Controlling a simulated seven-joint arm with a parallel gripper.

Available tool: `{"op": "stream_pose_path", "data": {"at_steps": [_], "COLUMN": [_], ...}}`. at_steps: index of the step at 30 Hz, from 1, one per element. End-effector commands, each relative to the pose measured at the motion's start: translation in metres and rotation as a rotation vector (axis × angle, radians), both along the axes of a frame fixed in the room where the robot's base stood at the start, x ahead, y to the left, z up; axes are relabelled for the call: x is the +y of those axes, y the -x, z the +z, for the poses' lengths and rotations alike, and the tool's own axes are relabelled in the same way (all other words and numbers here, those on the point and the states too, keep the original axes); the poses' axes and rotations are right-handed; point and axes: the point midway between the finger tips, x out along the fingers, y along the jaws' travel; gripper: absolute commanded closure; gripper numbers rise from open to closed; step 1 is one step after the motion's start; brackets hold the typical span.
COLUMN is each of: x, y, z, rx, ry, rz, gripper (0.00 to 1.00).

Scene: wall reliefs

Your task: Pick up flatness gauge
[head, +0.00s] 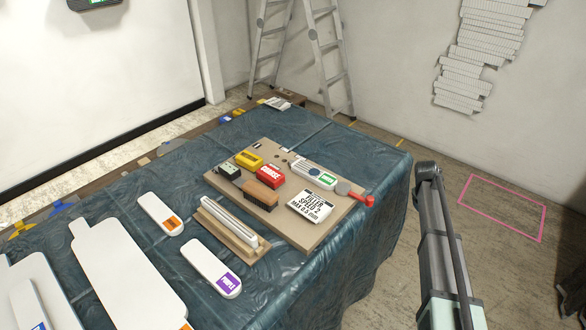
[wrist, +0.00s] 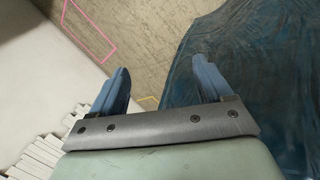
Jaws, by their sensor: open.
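The gauge does not show in the wrist view. In the head view my arm stands right of the table, apart from the gauge.
Beside the gauge are a red block (head: 270,177), a yellow block (head: 249,159), a brush (head: 260,194), a red-handled scraper (head: 355,195) and a printed card (head: 312,206). A metal bar in a wooden holder (head: 234,226) lies in front. The cover's right side (head: 385,185) is clear.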

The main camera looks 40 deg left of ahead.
Motion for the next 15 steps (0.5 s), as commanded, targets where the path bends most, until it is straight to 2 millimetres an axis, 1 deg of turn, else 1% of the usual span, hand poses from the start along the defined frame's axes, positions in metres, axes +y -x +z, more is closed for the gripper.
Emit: {"op": "stream_pose_path", "data": {"at_steps": [1,2,3,5,6,8,9,10,11,12,14,15], "x": [0.022,0.032,0.047,0.069,0.087,0.119,0.145,0.163,0.179,0.2,0.232,0.253], "y": [-0.018,-0.024,-0.032,-0.043,-0.047,-0.048,-0.043,-0.035,-0.026,-0.012,0.01,0.026], "z": [0.026,0.039,0.058,0.086,0.104,0.132,0.148,0.154,0.159,0.163,0.167,0.17], "rx": [-0.032,-0.048,-0.07,-0.099,-0.116,-0.133,-0.134,-0.126,-0.116,-0.097,-0.063,-0.04], "ry": [0.002,0.005,0.008,0.012,0.014,0.013,0.007,0.001,-0.005,-0.014,-0.028,-0.036], "rz": [0.032,0.05,0.073,0.108,0.131,0.166,0.189,0.202,0.212,0.222,0.237,0.247], "gripper": [0.21,0.21,0.21,0.21,0.21,0.21,0.21,0.21,0.21,0.21,0.21,0.21]}}
